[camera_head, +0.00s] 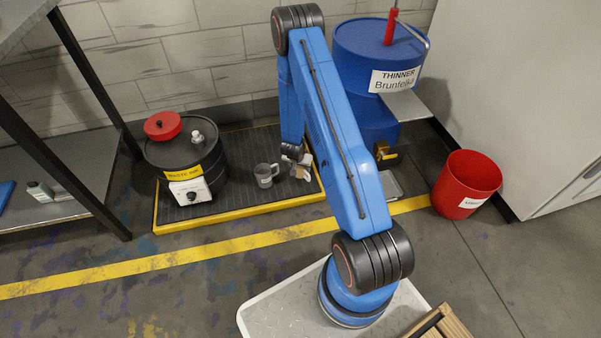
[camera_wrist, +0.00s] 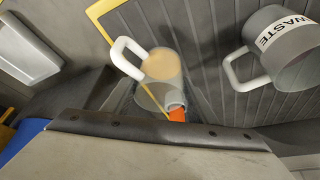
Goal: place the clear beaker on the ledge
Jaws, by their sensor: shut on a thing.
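The clear beaker (camera_wrist: 160,82) has a white handle and a tan surface inside, and sits at the middle of the wrist view. It also shows small and partly hidden beside my gripper in the head view (camera_head: 303,171). My gripper (camera_head: 296,155) is low over the black grated platform and shut on the beaker; its fingertips are hard to make out. A flat grey ledge (camera_head: 407,106) juts from the front of the blue thinner drum (camera_head: 370,50), to the right of and apart from my gripper.
A grey mug (camera_head: 265,174) labelled WASTE (camera_wrist: 285,45) stands beside the beaker. A black waste drum (camera_head: 190,165) stands left on the yellow-edged platform (camera_head: 235,221). A brass tap (camera_head: 384,151) projects below the ledge. A red bin (camera_head: 465,185) stands right.

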